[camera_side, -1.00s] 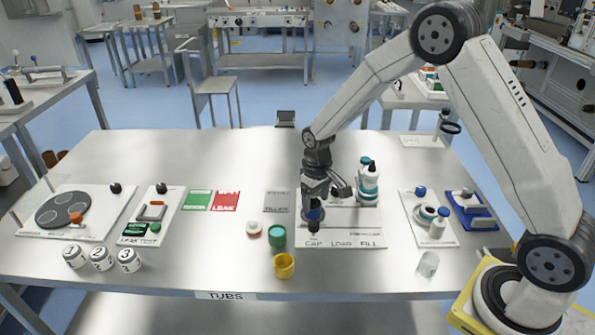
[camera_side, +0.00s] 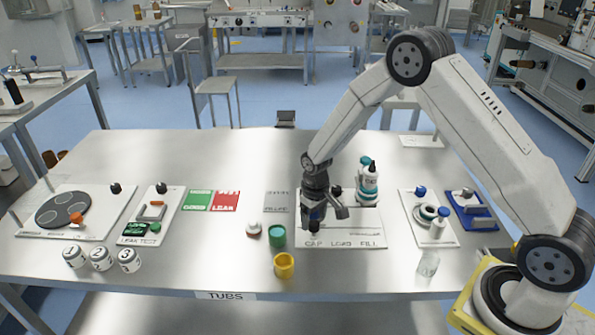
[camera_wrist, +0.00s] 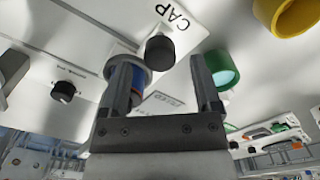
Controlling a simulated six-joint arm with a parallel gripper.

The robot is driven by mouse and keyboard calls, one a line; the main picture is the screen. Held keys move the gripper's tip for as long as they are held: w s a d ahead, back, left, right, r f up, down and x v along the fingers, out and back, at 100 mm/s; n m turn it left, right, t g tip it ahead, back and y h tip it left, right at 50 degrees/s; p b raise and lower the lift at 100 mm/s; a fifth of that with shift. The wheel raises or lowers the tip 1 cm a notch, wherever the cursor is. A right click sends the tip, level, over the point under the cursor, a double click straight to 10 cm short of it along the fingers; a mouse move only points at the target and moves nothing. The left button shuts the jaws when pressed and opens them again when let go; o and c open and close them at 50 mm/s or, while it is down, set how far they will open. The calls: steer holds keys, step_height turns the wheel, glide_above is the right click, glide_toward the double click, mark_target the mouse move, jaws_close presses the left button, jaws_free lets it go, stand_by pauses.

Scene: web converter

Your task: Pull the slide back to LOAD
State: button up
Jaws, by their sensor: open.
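The slide board (camera_side: 350,232) lies at the middle of the table, printed CAP, LOAD and FILL along its near edge. A black knob (camera_side: 314,236) stands at the CAP end; it also shows in the wrist view (camera_wrist: 160,48). A blue holder or tub with a pale rim (camera_wrist: 112,66) is beside it, partly hidden by one finger. My gripper (camera_side: 315,222) is low over the CAP end. In the wrist view my gripper (camera_wrist: 162,70) has its fingers apart, with the knob just beyond the gap between the tips. I cannot tell whether a finger touches the holder.
A green tub (camera_side: 277,236) and a yellow ring (camera_side: 284,265) stand left of the board's near corner. A clear cup (camera_side: 428,264) is at right.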

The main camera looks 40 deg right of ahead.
steer(key=shift+f, duration=0.8)
jaws_close()
stand_by(1.0)
